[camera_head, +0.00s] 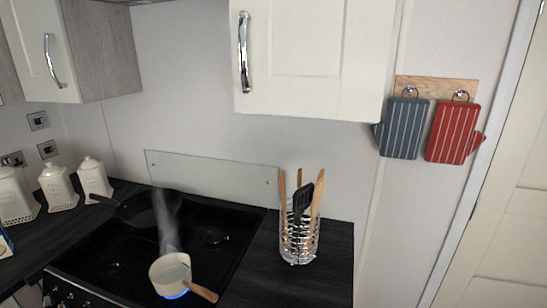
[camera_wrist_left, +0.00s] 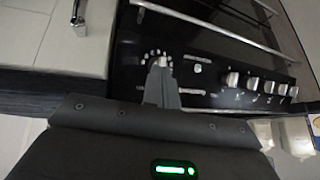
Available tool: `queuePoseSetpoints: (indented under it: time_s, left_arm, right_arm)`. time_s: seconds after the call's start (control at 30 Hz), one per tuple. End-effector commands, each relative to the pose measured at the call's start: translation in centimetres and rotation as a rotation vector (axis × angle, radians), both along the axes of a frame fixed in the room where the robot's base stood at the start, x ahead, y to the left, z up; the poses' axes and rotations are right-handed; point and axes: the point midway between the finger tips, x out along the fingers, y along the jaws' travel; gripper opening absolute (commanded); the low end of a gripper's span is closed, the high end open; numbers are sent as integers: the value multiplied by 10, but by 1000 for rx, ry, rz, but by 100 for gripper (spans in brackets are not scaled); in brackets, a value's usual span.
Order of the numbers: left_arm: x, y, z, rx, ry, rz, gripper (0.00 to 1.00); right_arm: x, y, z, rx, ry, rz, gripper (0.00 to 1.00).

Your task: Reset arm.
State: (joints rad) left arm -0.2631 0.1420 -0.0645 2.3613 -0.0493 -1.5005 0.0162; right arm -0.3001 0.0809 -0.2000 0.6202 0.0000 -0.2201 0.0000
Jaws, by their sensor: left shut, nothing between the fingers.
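My left gripper (camera_wrist_left: 161,80) shows in the left wrist view, with its fingers together and nothing between them. Behind it is the black front of the cooker (camera_wrist_left: 205,50), with a row of knobs; I cannot tell how far the fingertips are from it. Neither gripper shows in the head view. My right gripper is in neither view.
A cream saucepan (camera_head: 170,272) with a wooden handle steams over a blue flame on the black hob (camera_head: 205,238). A dark pan (camera_head: 138,214) sits behind it. A wire utensil holder (camera_head: 299,243) stands right of the hob. Oven mitts (camera_head: 404,130) hang on the wall.

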Motion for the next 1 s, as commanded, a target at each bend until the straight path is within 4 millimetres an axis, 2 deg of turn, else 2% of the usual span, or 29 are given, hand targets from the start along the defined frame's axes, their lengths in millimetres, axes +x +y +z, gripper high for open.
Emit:
queuePoseSetpoints:
  time_s: [0.03,0.1,0.4,0.5,0.77,0.87,0.97,1.0]
  left_arm:
    - [-23,-4,-11,-9,47,-2,0]
    - [-49,-10,-20,-19,98,-7,0]
    - [-149,-28,-43,-62,295,-14,0]
    - [-137,-28,-73,-59,303,-14,0]
    - [-127,-30,-155,-57,335,-18,0]
    - [-129,-31,-195,-56,352,-19,0]
    - [-136,-30,-245,-53,372,-23,0]
    - [-142,-29,-268,-52,384,-24,0]
  right_arm:
    - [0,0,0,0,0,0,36]
    - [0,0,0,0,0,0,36]
    - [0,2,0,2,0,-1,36]
    - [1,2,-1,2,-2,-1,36]
    - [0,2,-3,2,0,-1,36]
    - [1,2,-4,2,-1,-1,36]
    - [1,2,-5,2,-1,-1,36]
    - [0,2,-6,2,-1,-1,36]
